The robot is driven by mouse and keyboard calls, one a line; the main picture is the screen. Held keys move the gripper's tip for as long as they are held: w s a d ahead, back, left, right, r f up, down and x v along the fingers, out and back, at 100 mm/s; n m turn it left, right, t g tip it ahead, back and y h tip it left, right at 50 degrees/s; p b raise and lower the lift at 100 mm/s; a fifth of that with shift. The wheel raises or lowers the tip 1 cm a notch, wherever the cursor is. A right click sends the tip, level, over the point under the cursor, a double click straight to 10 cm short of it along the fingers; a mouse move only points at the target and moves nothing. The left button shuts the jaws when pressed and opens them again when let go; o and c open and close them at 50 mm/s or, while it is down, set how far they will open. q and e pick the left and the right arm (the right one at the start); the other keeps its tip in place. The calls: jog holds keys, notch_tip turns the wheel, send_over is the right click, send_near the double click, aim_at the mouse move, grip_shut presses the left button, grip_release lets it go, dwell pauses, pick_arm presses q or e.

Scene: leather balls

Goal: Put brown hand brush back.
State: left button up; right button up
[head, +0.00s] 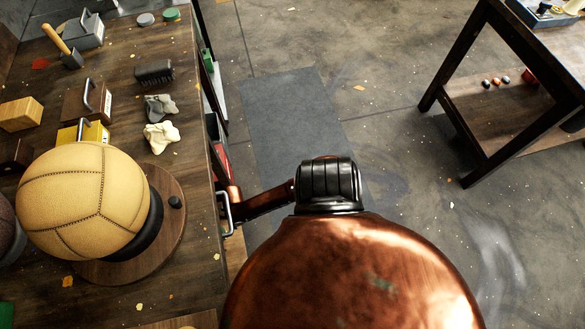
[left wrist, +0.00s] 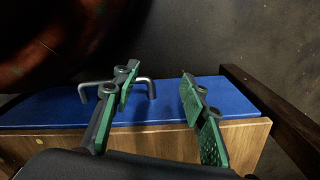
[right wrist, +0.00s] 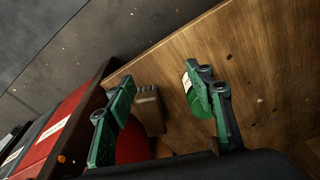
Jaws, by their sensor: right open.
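A grey-brown, ridged block (right wrist: 150,108), possibly the brown hand brush, stands on a wooden surface in the right wrist view. My right gripper (right wrist: 158,76) is open, with the block showing between its fingers, nearer the left one; whether it touches is unclear. A dark brush-like object (head: 154,74) lies on the workbench (head: 150,290) in the head view. My left gripper (left wrist: 159,75) is open and empty before a blue-topped wooden drawer or box (left wrist: 215,95) with a metal handle (left wrist: 145,84). Neither gripper shows in the head view.
A green, white-labelled object (right wrist: 190,90) is close to my right finger. Red drawer fronts (right wrist: 60,130) lie left. A tan leather ball (head: 85,200) on a round wooden stand (head: 172,225) fills the near bench. Another table (head: 480,120) stands right, with open floor between.

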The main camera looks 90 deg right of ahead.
jog(key=s+a+f, duration=0.1)
jog(key=s+a, duration=0.3)
jog(key=s, duration=0.9)
jog(key=s+a+f+n+g, duration=0.1)
jog(key=s+a, duration=0.3)
jog(key=s, duration=1)
jog(key=shift+s+a+f+g, duration=0.3)
jog(key=shift+a+f, duration=0.1)
jog(key=shift+f, duration=0.15)
jog(key=shift+c, duration=0.6)
